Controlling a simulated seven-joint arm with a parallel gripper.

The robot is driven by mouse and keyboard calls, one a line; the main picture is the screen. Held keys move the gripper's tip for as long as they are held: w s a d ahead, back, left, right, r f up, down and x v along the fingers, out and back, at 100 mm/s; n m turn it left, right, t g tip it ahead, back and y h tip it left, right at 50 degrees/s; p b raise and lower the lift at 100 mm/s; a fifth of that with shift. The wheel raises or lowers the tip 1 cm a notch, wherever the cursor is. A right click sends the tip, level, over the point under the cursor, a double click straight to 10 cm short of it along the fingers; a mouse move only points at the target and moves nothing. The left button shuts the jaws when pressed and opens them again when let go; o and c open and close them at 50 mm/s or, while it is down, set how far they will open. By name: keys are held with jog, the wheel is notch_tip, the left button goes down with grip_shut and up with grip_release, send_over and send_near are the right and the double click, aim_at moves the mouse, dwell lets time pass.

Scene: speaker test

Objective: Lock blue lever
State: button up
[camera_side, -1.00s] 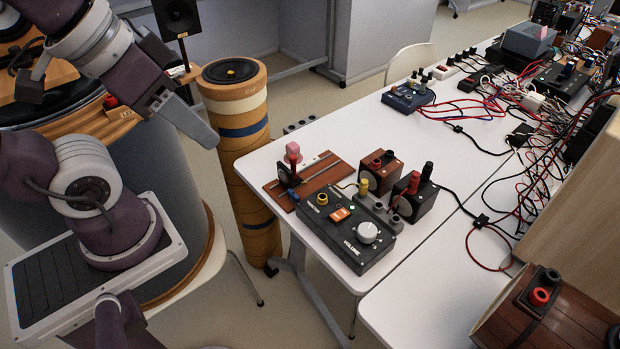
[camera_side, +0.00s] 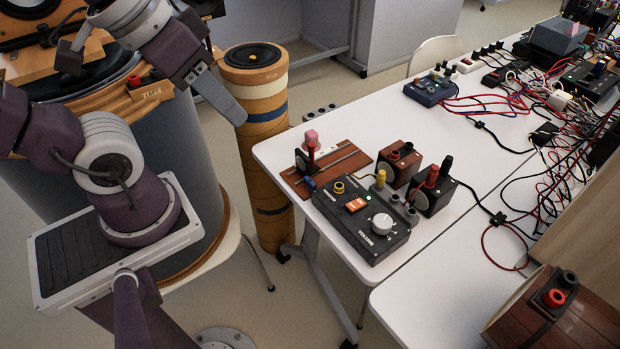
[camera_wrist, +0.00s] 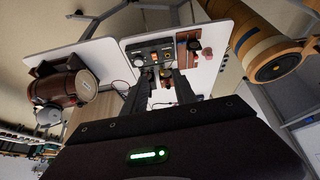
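A small blue lever-like part (camera_side: 310,184) shows at the left corner of a black control box (camera_side: 370,228) on the white table. The box has a white volume knob (camera_side: 382,223), an orange switch (camera_side: 355,205) and a yellow-ringed socket. My gripper (camera_side: 238,115) is in the air left of the table, apart from the box. In the wrist view its two fingers (camera_wrist: 162,70) are spread with nothing held between them. The box (camera_wrist: 149,54) shows there beyond the fingertips. The blue part is too small to make out in that view, and its position is unclear.
A brown board (camera_side: 330,165) with a pink-topped part (camera_side: 311,140) lies behind the box. Small speakers (camera_side: 436,193) with plugs stand to its right. A tall orange column (camera_side: 262,150) stands near my gripper. Tangled cables (camera_side: 510,95) cover the far table.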

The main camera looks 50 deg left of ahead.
jog(key=w+f+n+g, duration=0.15)
jog(key=w+n, duration=0.25)
jog(key=w, duration=0.4)
jog(key=n+g, duration=0.4)
jog(key=n, duration=0.9)
send_over(310, 180)
notch_tip(310, 180, down, 28)
jog(key=shift+f, duration=0.15)
notch_tip(310, 180, down, 7)
jog(key=shift+r, duration=0.1)
grip_shut()
